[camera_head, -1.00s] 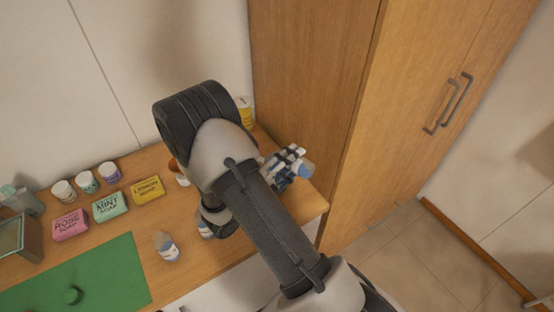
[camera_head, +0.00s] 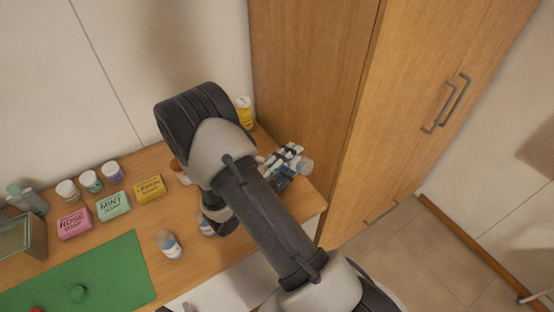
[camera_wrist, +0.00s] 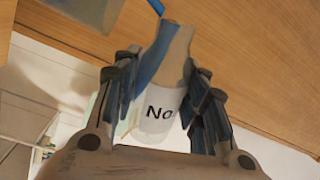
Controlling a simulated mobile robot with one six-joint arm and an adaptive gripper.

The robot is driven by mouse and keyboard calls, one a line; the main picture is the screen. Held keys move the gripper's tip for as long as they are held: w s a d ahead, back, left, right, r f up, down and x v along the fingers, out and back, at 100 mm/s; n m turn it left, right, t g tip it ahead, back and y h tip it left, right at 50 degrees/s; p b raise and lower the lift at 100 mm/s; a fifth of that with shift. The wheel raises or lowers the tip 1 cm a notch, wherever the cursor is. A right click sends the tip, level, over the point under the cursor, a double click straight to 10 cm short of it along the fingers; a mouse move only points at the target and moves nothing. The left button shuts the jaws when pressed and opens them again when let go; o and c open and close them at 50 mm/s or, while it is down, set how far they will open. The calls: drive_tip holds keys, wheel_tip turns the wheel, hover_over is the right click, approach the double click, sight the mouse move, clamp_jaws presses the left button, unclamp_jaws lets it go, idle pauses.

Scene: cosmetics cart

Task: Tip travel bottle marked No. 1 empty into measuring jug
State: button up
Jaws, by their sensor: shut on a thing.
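My gripper (camera_head: 282,160) is at the right end of the wooden counter, shut on a clear travel bottle (camera_head: 305,166). In the wrist view, my gripper (camera_wrist: 165,78) has a finger on each side of the bottle (camera_wrist: 160,112). Its white label reads "No"; the number is hidden. The bottle is tilted, with blue liquid along one side up to the open neck. A thin blue streak lies just past the mouth, perhaps liquid leaving it. A greyish translucent container (camera_wrist: 92,12), possibly the measuring jug, is cut off at the top left. My arm hides much of the counter.
Two similar bottles stand on the counter (camera_head: 150,212), one clear (camera_head: 170,245) and one beside my arm (camera_head: 207,226). Soap boxes (camera_head: 113,205), small jars (camera_head: 90,181) and a green mat (camera_head: 110,270) lie left. A yellow bottle (camera_head: 244,112) stands behind; a tall wooden cabinet (camera_head: 310,90) is close on the right.

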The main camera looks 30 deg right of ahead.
drive_tip(key=shift+w+r+n+p, duration=0.25)
drive_tip(key=shift+r+n+p, duration=0.2)
drive_tip(key=shift+n+p, duration=0.7)
